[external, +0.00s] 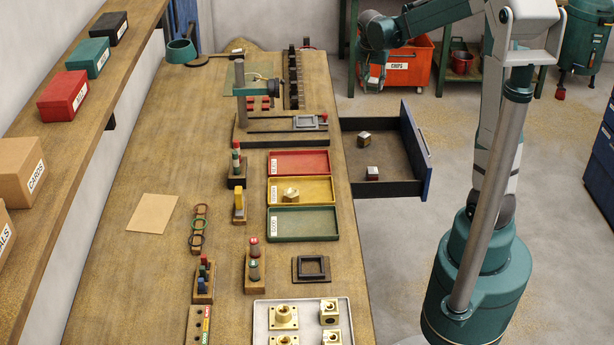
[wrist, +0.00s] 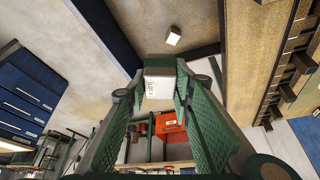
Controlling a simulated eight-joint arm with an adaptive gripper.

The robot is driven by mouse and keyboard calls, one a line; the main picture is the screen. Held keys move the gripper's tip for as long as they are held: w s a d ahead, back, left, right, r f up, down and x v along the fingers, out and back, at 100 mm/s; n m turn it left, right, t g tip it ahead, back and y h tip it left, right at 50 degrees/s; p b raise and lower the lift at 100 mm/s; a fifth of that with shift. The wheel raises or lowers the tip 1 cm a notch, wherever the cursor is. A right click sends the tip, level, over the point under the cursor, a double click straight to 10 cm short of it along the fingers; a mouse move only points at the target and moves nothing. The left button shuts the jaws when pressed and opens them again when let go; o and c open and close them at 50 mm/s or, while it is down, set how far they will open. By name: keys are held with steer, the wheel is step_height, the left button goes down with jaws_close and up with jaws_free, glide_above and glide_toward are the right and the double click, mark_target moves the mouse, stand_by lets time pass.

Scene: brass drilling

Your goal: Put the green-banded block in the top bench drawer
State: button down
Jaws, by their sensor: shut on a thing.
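My gripper (external: 372,86) is raised beyond the far side of the open bench drawer (external: 402,188), over the floor. In the wrist view my gripper (wrist: 160,92) has its green fingers closed on a block (wrist: 158,86) with a pale, labelled face and a dark greenish upper part. Whether this is a green band is not clear. The held block is too small to make out in the external view. The drawer is pulled out from the bench's right side. It holds two small pale-topped blocks, one farther back (external: 365,138) and one nearer (external: 372,173).
The bench carries red (external: 300,163), yellow (external: 315,190) and green (external: 305,223) trays, a drill stand (external: 240,85) and a pale tray of brass parts (external: 302,338). An orange bin (external: 408,68) stands on the floor behind my gripper. The drawer has bare floor between its blocks.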

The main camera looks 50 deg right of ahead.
step_height(320, 180, down, 22)
steer(key=shift+r, duration=0.15)
stand_by(0.3)
stand_by(0.4)
steer(key=b, duration=0.2)
glide_toward(369, 158)
steer(key=shift+w+d+f, duration=0.35)
steer(key=shift+d+f, duration=0.25)
steer(key=shift+d, duration=0.1)
steer(key=shift+f+b, duration=0.3)
steer(key=shift+f, duration=1.6)
steer(key=shift+f, duration=0.15)
steer(key=c, duration=2)
jaws_free()
